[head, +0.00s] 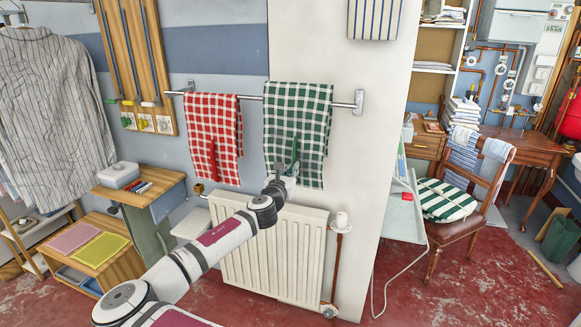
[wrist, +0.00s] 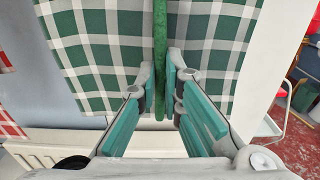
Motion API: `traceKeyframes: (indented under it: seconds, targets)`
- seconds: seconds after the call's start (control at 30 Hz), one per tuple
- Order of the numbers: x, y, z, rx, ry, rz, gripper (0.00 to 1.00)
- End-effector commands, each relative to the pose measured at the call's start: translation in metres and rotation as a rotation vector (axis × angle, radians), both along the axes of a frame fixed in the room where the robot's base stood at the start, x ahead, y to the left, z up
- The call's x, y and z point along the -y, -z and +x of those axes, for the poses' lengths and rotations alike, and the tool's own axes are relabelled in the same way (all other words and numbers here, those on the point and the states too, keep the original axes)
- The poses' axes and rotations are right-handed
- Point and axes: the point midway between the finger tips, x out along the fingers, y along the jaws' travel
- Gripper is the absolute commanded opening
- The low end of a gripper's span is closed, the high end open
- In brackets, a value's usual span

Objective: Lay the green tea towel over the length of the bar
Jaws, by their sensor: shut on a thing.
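The green-and-white checked tea towel (head: 298,110) hangs over the right part of the metal bar (head: 250,97), spread fairly flat. Its front fills the upper wrist view (wrist: 95,50). A darker green upright strip or fold (wrist: 160,60) stands out from the middle of its front. My gripper (head: 291,168) is in front of the towel's lower half, well below the bar. Its fingers (wrist: 160,80) are shut on this green strip from both sides. The bar and the towel's back are hidden in the wrist view.
A red-and-white checked towel (head: 212,125) hangs on the bar just left. A white radiator (head: 275,255) stands below the towels. A wall bracket (head: 359,102) ends the bar at right. A wooden side table (head: 140,190) stands at left, and a chair (head: 480,205) at right.

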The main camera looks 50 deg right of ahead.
Motion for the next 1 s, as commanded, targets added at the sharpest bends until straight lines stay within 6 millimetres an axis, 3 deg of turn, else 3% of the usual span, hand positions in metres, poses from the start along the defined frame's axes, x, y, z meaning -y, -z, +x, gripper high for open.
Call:
traceKeyframes:
  seconds: [0.5, 1.0]
  targets:
    - [0.0, 0.038, 0.0, 0.0, -0.001, 0.0, 0.0]
    - [0.0, 0.042, 0.0, 0.001, 0.0, 0.0, 0.0]
